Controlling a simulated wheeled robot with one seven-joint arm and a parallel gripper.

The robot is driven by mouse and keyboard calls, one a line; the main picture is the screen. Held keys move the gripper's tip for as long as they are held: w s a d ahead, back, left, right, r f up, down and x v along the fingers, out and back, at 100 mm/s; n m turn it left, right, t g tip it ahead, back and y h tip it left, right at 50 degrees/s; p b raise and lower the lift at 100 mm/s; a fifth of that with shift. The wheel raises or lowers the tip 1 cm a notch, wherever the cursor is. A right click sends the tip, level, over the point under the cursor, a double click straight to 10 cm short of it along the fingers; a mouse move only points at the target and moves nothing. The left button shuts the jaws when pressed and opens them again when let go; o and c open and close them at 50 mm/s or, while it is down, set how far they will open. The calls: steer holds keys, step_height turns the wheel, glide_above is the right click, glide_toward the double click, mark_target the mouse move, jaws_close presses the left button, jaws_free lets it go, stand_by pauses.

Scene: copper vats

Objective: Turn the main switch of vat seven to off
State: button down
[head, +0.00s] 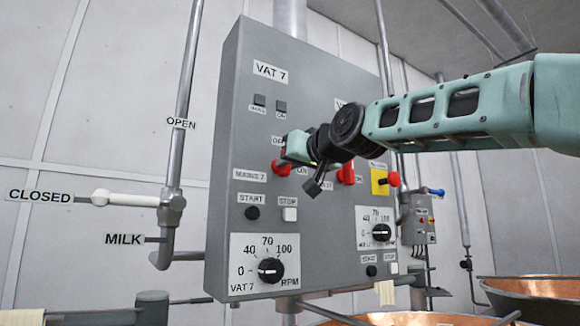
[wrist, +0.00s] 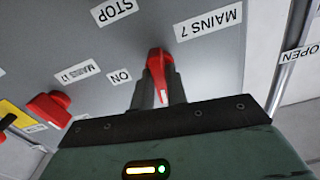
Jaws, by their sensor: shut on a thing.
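The grey panel (head: 225,215) carries a VAT 7 plate (head: 270,71) at its top left. A white line marks the handle. An ON label (wrist: 120,76) shows beside it. My gripper (head: 284,157) partly hides the switch and its OFF label in the head view, so I cannot tell its setting for certain.
A second red switch (head: 346,174) is close on the right, with a red button (head: 394,179) on a yellow plate beyond. Start and stop buttons and an RPM dial (head: 270,270) are below. A pipe with a white-handled valve (head: 125,197) stands left. Copper vats (head: 545,288) are lower right.

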steer(key=shift+f+n, duration=0.1)
steer(key=shift+n, duration=0.5)
steer(key=c, duration=1.4)
jaws_free()
steer(key=b+v, duration=0.8)
steer(key=v, duration=0.9)
steer(key=shift+d, duration=0.2)
steer(key=shift+s, duration=0.15)
